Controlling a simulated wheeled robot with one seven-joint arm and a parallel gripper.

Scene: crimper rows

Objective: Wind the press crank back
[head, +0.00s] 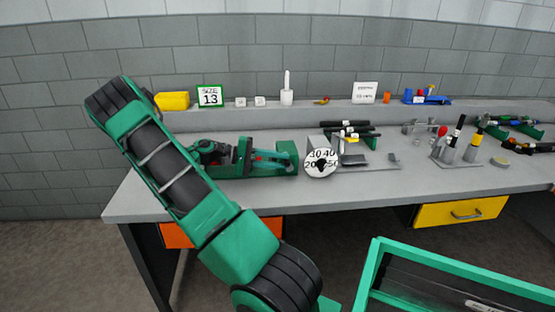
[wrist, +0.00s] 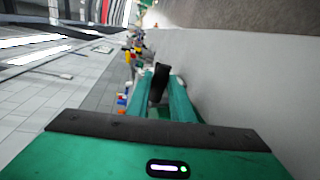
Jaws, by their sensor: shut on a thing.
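My gripper (head: 284,161) reaches in from the left, low over the bench, its fingers pointing right. In the wrist view its two green fingers are shut on a black crank handle (wrist: 160,80), which stands up between them. In the head view the handle is hidden among the fingers. A white round dial (head: 320,163) with numbers around 20 to 50 and a black centre faces me just right of the fingertips. A grey block (head: 329,142) stands behind it. How the crank joins the press cannot be made out.
The grey bench (head: 250,197) carries a rack of dark tools (head: 357,129) and upright posts (head: 472,152) to the right. The back ledge holds a yellow box (head: 172,101), a SIZE 13 sign (head: 209,97) and a white card (head: 365,92). Bench front between dial and posts is mostly clear.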

